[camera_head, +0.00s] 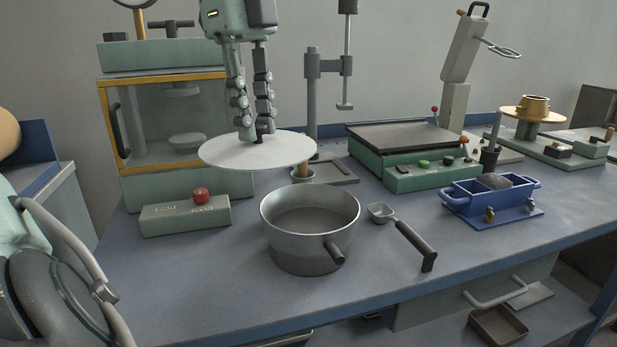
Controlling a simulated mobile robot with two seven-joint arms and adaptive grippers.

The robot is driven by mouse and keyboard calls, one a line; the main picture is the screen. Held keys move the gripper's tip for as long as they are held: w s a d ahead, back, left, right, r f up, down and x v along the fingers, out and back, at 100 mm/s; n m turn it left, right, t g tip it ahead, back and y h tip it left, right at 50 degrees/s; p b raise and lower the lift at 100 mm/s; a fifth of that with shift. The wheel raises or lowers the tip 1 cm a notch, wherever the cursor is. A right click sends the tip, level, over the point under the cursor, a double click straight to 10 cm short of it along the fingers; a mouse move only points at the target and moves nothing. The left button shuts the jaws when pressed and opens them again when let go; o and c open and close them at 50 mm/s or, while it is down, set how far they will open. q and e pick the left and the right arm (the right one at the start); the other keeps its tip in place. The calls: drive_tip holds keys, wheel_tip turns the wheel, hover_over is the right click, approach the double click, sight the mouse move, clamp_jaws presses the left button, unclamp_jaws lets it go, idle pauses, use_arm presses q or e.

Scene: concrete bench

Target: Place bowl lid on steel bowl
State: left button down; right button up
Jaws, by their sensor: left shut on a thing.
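The white round bowl lid (225,151) hangs level above the bench, behind and a little left of the steel bowl. My left gripper (258,138) points down and is shut on the small dark knob at the lid's middle. The steel bowl (305,245) stands upright and open on the bench, with a short dark handle at its front right. The lid is apart from the bowl and higher than its rim. The inside of the bowl looks empty. My right gripper is not in view.
A grey-green box with a red button (185,216) stands left of the bowl. A ladle with a dark handle (414,242) lies close on its right. A blue tray (490,204) and green device (400,160) stand further right. The glass-fronted cabinet (160,130) is behind left.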

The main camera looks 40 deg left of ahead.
sight(308, 145)
use_arm(q)
drive_tip(key=w+d+f, duration=0.4)
drive_tip(key=w+d, duration=0.1)
drive_tip(key=shift+f, duration=0.2)
wheel_tip(308, 145, down, 4)
drive_tip(key=shift+w, duration=0.1)
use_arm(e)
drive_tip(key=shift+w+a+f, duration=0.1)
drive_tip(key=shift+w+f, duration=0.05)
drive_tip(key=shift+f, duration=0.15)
use_arm(q)
drive_tip(key=shift+f, duration=0.15)
drive_tip(key=shift+f+b, duration=0.25)
drive_tip(key=shift+b, duration=0.05)
drive_tip(key=c, duration=1.3)
unclamp_jaws()
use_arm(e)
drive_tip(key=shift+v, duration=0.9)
